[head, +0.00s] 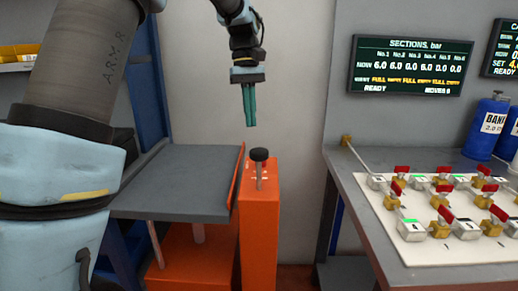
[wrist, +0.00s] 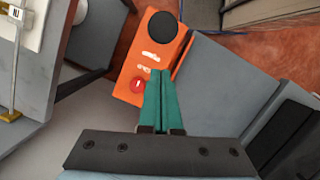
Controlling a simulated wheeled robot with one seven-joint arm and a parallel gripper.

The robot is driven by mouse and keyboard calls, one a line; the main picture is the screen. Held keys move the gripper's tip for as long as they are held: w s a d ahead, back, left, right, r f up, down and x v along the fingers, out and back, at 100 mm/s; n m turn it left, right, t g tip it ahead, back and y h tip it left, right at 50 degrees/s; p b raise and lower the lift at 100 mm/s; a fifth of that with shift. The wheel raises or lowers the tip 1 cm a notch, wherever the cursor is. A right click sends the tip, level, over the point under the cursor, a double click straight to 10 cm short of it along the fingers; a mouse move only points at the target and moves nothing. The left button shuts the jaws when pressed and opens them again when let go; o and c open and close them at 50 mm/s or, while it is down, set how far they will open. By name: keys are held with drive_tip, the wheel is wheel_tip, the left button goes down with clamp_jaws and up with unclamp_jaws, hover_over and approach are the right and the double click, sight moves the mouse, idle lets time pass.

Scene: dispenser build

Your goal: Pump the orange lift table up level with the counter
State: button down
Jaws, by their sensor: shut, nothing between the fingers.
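The orange lift table has a grey top plate (head: 185,182) and an orange body; the plate sits lower than the counter top or close to it, and I cannot tell exactly. An orange post (head: 259,225) stands at its right side with a black round knob (head: 259,155) on a short stem. In the wrist view the black knob (wrist: 162,35) and a red button (wrist: 137,85) show on the orange post. My gripper (head: 250,124) has green fingers, shut and empty, pointing down above the knob and apart from it. The counter (head: 352,184) is at the right.
A white panel (head: 405,272) with several red-handled valves lies on the counter. Blue bottles (head: 485,125) stand at its back right. A wall screen (head: 411,66) hangs above. A blue rack (head: 150,90) stands behind the lift table. A gap separates the orange post from the counter.

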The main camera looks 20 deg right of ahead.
sight(258, 149)
drive_tip(key=s+r+t+p, duration=0.1)
drive_tip(key=s+r+p, duration=0.3)
drive_tip(key=p, duration=0.5)
drive_tip(key=shift+s+a+t, duration=0.2)
drive_tip(key=shift+s+t, duration=0.1)
drive_tip(key=shift+s, duration=0.35)
drive_tip(key=shift+f, duration=0.1)
drive_tip(key=f+b, duration=0.6)
drive_tip(key=shift+s+f, duration=0.35)
drive_tip(key=shift+f, duration=0.05)
